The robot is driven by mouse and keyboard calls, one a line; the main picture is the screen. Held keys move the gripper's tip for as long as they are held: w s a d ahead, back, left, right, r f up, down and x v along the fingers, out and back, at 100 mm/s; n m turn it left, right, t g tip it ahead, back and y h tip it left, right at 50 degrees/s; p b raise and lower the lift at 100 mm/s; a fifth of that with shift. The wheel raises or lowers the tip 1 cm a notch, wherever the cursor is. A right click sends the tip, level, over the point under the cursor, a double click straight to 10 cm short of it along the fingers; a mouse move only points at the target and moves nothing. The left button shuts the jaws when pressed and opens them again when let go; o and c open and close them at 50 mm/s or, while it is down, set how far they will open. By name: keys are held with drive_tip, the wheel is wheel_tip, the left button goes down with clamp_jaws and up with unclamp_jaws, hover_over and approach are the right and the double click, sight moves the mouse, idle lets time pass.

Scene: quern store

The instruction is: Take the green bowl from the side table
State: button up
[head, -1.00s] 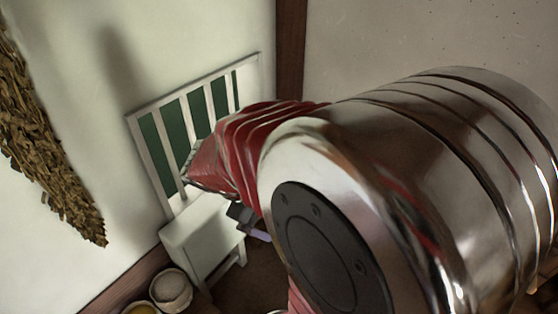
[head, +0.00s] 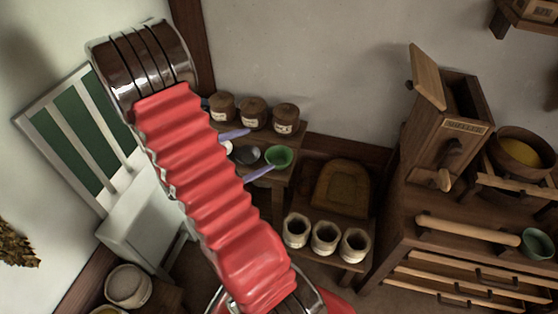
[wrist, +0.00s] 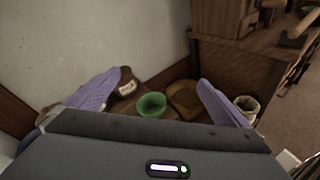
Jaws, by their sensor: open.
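The green bowl (head: 279,157) stands upright on the small wooden side table (head: 275,185) against the back wall. My gripper (head: 262,151) is open, its two lilac fingers reaching in from the left and pointing toward the bowl. In the wrist view the green bowl (wrist: 151,106) shows between the spread fingers of my gripper (wrist: 162,80), nearer the left one. No finger is seen touching it. My red-sleeved arm hides the left part of the side table in the head view.
Three open pale jars (head: 324,238) and a wooden board (head: 342,188) are to the right. Another greenish bowl (head: 538,244) is on the cabinet.

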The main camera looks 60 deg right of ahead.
drive_tip(key=d+f+n+t+h, duration=0.1)
drive_tip(key=f+n, duration=0.3)
drive_tip(key=f, duration=0.5)
drive_tip(key=d+f+n+t+h, duration=0.1)
drive_tip(key=d+f+n+t, duration=0.3)
drive_tip(key=f, duration=0.6)
drive_tip(key=shift+n, duration=0.3)
approach(284, 150)
drive_tip(key=shift+s+a+f, duration=0.1)
drive_tip(key=shift+s, duration=0.3)
drive_tip(key=shift+w+d+f, duration=0.1)
drive_tip(key=shift+d+f, duration=0.1)
drive_tip(key=shift+d, duration=1.15)
drive_tip(key=shift+w+d+f, duration=0.1)
drive_tip(key=shift+d+f, duration=0.1)
drive_tip(key=shift+d, duration=1.1)
